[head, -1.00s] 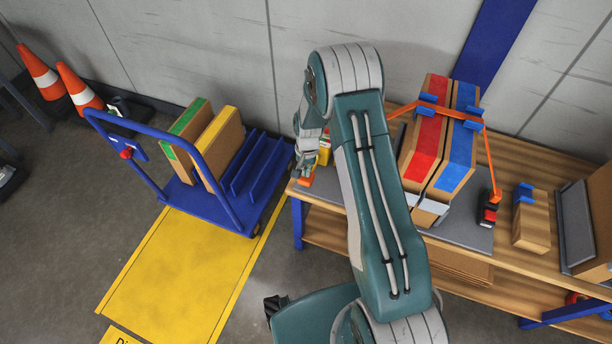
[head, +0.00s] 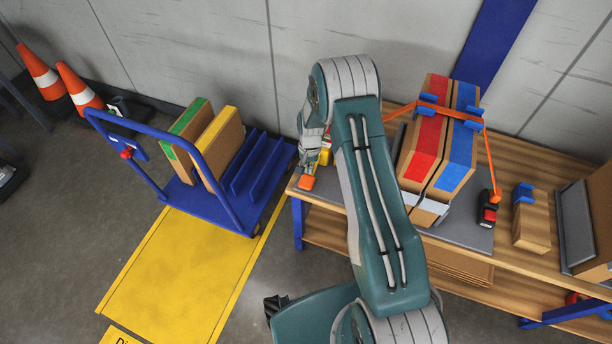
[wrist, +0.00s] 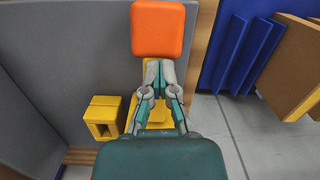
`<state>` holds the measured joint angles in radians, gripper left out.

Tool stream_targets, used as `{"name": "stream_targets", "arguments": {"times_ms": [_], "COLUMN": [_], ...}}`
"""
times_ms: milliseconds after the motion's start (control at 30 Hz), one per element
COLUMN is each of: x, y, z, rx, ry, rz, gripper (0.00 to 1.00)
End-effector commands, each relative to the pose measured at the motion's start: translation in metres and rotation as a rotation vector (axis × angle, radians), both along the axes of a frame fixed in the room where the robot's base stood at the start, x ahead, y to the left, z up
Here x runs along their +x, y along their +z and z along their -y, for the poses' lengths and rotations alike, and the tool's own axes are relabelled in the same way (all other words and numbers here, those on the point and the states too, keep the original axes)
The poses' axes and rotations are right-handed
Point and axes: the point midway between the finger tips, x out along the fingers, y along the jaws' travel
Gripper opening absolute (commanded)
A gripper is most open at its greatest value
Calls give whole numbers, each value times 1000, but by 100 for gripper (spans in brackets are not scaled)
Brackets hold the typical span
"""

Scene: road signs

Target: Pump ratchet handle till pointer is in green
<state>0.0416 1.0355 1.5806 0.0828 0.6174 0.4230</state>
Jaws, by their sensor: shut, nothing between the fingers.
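An orange block-shaped grip (head: 306,183), apparently the ratchet handle's end, is at the bench's left end; it also shows in the wrist view (wrist: 157,28). My gripper (wrist: 158,64) is shut and empty, its tips just below the orange grip in that picture; contact cannot be told. A yellow part (wrist: 158,115) shows behind the fingers. In the head view my gripper (head: 309,168) is small and partly hidden by my arm. An orange strap (head: 490,160) runs over the red- and blue-striped boxes (head: 440,150). I cannot make out a pointer or green zone.
A yellow hollow block (wrist: 104,117) stands left of my fingers. A blue cart (head: 250,180) with boxes is left of the bench (head: 330,238). Cones (head: 80,88) stand far left.

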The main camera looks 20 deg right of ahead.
Motion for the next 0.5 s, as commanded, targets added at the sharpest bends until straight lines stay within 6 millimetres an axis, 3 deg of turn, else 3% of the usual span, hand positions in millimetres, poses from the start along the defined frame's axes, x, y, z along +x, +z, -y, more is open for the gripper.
{"name": "stream_targets", "arguments": {"times_ms": [267,500], "x": [2,6], "y": [4,44], "z": [1,2], "rx": [-1,-1], "ry": [1,1], "rz": [6,8], "gripper": [0,0]}}
